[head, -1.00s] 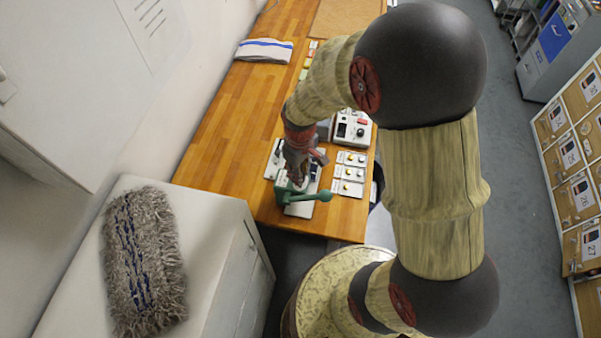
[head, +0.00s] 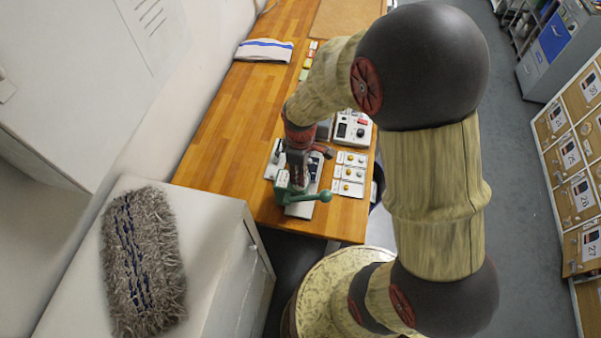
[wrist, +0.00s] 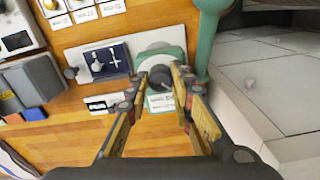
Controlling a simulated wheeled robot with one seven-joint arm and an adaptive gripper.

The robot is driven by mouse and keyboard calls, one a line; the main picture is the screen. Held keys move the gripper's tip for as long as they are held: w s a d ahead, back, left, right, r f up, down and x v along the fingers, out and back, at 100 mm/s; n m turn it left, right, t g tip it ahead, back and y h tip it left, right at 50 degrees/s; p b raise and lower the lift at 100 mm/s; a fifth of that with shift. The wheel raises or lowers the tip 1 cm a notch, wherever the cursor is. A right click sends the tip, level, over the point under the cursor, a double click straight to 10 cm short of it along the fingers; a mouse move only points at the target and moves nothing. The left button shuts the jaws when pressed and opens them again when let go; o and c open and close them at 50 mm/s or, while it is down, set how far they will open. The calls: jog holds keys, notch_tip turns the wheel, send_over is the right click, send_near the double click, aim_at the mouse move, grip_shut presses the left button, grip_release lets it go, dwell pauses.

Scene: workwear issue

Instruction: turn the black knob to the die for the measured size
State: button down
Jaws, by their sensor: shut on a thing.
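The black knob (wrist: 160,76) sits on the round grey face of a green device (wrist: 148,57) in the wrist view. My gripper (wrist: 160,82) has one finger on each side of the knob and is shut on it. A white label (wrist: 161,102) lies just below the knob; its print is too small to read. In the head view my gripper (head: 298,180) is down at the green device (head: 283,190), and the knob is hidden there. The device's green lever (head: 310,197) points right.
A dark picture panel (wrist: 104,63) lies beside the device. A grey block (wrist: 36,79) stands farther left. Yellow-button plates (head: 350,172) and a white box with a display (head: 352,128) are on the wooden table (head: 215,130). A white cabinet (head: 220,245) stands close by.

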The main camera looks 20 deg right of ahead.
jog(key=c, duration=1.6)
grip_release()
jog(key=shift+c, duration=0.2)
jog(key=shift+o, duration=0.5)
notch_tip(320, 180, up, 12)
